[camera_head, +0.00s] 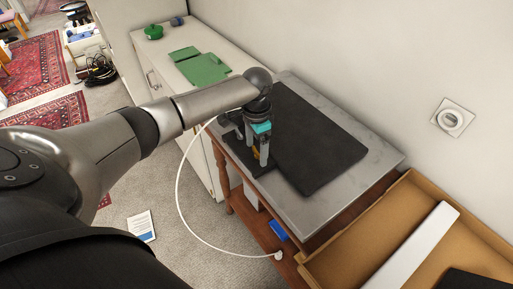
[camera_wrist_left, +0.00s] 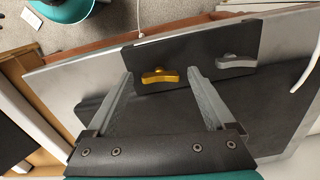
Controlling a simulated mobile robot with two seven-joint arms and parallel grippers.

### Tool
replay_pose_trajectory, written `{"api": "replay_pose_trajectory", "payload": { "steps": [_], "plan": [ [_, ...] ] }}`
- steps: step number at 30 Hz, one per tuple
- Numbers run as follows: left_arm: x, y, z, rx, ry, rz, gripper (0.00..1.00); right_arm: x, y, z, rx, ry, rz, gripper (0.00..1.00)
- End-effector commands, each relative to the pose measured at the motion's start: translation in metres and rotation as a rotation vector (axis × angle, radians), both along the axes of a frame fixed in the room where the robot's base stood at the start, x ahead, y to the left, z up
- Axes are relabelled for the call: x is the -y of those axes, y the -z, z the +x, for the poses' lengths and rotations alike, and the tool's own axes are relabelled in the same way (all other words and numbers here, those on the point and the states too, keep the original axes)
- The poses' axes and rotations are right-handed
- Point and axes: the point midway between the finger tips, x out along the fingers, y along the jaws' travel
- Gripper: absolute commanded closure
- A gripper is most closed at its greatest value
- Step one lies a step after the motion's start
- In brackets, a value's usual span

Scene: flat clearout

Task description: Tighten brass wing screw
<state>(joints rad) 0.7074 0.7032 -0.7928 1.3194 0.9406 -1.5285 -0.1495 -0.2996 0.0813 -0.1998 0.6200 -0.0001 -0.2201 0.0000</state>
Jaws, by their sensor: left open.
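The brass wing screw (camera_wrist_left: 160,76) sits on a dark plate (camera_wrist_left: 195,55) at the edge of the grey table top. Its wings lie nearly crosswise in the left wrist view, pointing toward the fingers on either side. My left gripper (camera_head: 258,157) is open and points down over this plate. Its two fingers stand either side of the brass screw in the wrist view, with gaps showing between finger and screw. In the head view the gripper mostly hides the screw. A silver-grey wing screw (camera_wrist_left: 236,62) sits on the same plate, to the right, outside the fingers. My right gripper is not in view.
A large black slab (camera_head: 318,140) covers much of the table top (camera_head: 385,158). A white cable (camera_head: 180,208) hangs in a loop beside it. A cardboard box (camera_head: 340,250) stands at the near right. A white cabinet with green boards (camera_head: 203,68) adjoins the table's far end.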

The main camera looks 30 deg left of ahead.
Motion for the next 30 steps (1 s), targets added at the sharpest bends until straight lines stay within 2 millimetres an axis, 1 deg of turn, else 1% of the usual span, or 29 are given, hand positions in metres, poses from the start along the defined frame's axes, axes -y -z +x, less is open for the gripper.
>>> {"api": "replay_pose_trajectory", "payload": {
  "steps": [4,27,30],
  "plan": [
    [0.0001,-0.0001,-0.0002,-0.001,0.0,0.001,0.12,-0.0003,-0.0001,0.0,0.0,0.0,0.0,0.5],
    [0.0,-0.0005,-0.0001,-0.001,0.0,0.001,0.98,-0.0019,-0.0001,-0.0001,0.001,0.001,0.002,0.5],
    [0.0,-0.0007,-0.0001,-0.001,0.002,0.001,0.98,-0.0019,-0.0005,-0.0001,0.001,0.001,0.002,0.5]
  ]
}}
